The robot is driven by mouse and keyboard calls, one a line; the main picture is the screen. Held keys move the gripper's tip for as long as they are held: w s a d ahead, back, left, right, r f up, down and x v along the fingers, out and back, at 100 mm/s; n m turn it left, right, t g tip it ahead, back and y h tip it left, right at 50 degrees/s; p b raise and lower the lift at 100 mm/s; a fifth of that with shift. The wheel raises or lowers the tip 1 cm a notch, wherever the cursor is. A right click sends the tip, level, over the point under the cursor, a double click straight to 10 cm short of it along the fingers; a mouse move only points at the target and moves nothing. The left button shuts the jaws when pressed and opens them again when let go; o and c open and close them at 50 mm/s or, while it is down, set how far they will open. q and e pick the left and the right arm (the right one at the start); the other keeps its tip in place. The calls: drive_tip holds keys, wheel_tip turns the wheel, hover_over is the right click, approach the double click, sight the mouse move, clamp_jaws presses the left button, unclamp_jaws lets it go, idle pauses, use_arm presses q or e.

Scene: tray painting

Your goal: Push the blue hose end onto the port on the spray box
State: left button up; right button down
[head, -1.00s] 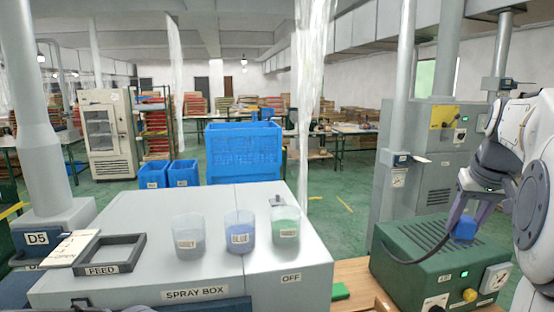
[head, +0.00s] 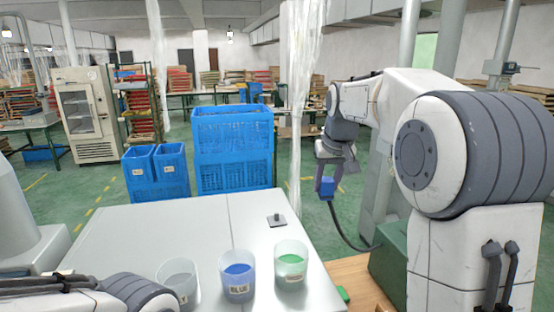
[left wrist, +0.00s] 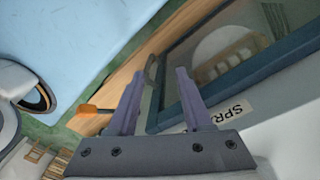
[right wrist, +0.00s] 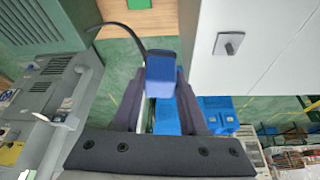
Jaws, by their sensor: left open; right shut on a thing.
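The blue hose end (head: 327,188) is held in my right gripper (head: 326,178), in the air beyond the right edge of the spray box (head: 150,225). Its dark hose (head: 347,233) curves down to the green machine (head: 388,255). The port (head: 276,220) is a small dark square fitting with a stub on the spray box top, left of and apart from the hose end. The right wrist view shows the hose end (right wrist: 161,72) between the fingers and the port (right wrist: 229,43) to its right. My left gripper (left wrist: 157,92) is open and empty by the box's front window.
Blue crates (head: 232,150) stand behind. The left wrist view shows an orange-ended object (left wrist: 92,111).

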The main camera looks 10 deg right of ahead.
drive_tip(key=r+n+p, duration=0.1)
drive_tip(key=n+p, duration=0.1)
hover_over(277, 213)
wheel_tip(277, 213, down, 4)
drive_tip(key=b, duration=0.3)
drive_tip(key=shift+w+r+y+b, duration=0.1)
drive_tip(key=shift+y+b, duration=0.2)
use_arm(q)
drive_tip(key=shift+s+f+b, duration=0.1)
drive_tip(key=shift+f+b, duration=0.25)
drive_tip(key=shift+f, duration=0.3)
use_arm(e)
drive_tip(key=shift+f, duration=0.6)
use_arm(q)
drive_tip(key=shift+f+b, duration=0.7)
use_arm(e)
drive_tip(key=shift+f, duration=1.2)
unclamp_jaws()
use_arm(q)
drive_tip(key=shift+r, duration=0.1)
use_arm(e)
wheel_tip(277, 213, up, 6)
drive_tip(key=p, duration=0.5)
drive_tip(key=shift+p, duration=0.3)
use_arm(q)
wheel_tip(277, 213, up, 5)
drive_tip(key=shift+r, duration=0.15)
